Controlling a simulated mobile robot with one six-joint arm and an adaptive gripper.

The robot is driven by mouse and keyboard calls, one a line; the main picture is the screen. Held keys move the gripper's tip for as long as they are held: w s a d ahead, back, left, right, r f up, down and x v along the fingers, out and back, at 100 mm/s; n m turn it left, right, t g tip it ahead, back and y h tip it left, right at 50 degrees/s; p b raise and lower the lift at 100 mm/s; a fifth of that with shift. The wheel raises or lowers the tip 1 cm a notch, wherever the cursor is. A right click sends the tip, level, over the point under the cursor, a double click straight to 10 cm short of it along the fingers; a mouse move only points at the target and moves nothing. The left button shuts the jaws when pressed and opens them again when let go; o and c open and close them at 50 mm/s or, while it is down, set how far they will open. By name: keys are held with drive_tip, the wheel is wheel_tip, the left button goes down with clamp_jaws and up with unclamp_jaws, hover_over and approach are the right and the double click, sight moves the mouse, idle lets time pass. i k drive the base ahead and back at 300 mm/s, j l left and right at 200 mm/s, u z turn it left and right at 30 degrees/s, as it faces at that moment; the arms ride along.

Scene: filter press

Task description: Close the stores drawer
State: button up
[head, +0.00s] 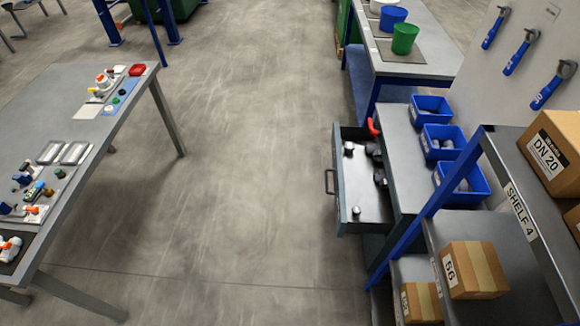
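The stores drawer (364,208) is pulled open to the left from a grey cabinet (402,165) at the right of the head view. Its dark bar handle (328,182) is on the left-facing front panel. Several small dark fittings and a red-orange item (373,127) are in or at the edge of the drawer. Part of the drawer's inside near the cabinet is hidden under the cabinet top. My gripper is not in view.
Blue bins (430,106) stand on the cabinet top. A blue-framed shelf (430,215) with cardboard boxes (472,270) stands close in front of the cabinet. A workbench (95,100) with parts is at left. The concrete floor (220,170) between is clear.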

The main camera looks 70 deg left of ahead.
sight(353, 174)
drive_tip(key=u, duration=1.95)
drive_tip(key=i+u, duration=0.1)
drive_tip(key=i, duration=0.65)
drive_tip(key=i+l, duration=0.1)
drive_tip(key=i, duration=0.6)
drive_tip(key=i+u, duration=0.15)
drive_tip(key=i, duration=0.6)
